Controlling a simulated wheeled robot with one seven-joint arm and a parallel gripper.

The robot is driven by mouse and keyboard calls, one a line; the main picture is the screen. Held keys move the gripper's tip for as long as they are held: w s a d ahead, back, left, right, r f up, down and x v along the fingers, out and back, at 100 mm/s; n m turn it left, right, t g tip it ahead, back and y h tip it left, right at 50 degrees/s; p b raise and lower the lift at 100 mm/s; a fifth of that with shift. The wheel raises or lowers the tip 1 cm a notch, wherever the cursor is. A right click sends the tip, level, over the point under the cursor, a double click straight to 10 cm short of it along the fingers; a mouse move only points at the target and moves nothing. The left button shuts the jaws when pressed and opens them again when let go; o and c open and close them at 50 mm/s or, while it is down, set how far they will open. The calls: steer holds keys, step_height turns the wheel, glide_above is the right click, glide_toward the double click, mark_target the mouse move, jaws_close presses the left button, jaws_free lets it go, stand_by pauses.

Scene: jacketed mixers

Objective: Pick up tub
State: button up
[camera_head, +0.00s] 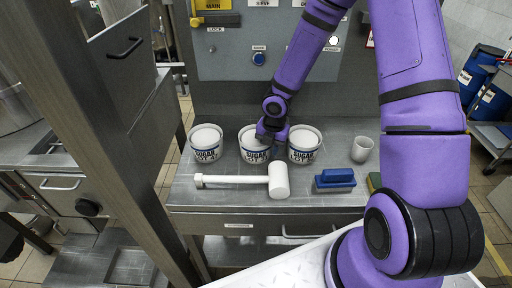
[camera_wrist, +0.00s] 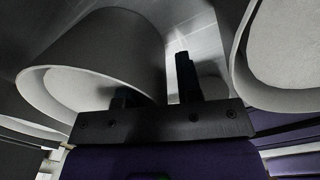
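Three white tubs with blue SUGAR labels stand in a row on the metal table in the head view: a left tub (camera_head: 205,143), a middle tub (camera_head: 251,150) and a right tub (camera_head: 304,145). My gripper (camera_head: 269,138) is at the right rim of the middle tub. In the wrist view its fingers (camera_wrist: 155,85) are apart. One finger reaches into the opening of the near tub (camera_wrist: 95,50) and is partly hidden. The other stands outside that tub's wall, with a visible gap. Another tub (camera_wrist: 285,45) shows at the right edge of the wrist view.
A white mallet (camera_head: 278,181) lies in front of the tubs. A blue brush (camera_head: 334,181) and a light cup (camera_head: 362,149) are to the right. A control panel (camera_head: 225,50) rises behind the table, and a metal post (camera_head: 105,130) stands left.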

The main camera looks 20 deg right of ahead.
steer(key=shift+c, duration=0.3)
jaws_close()
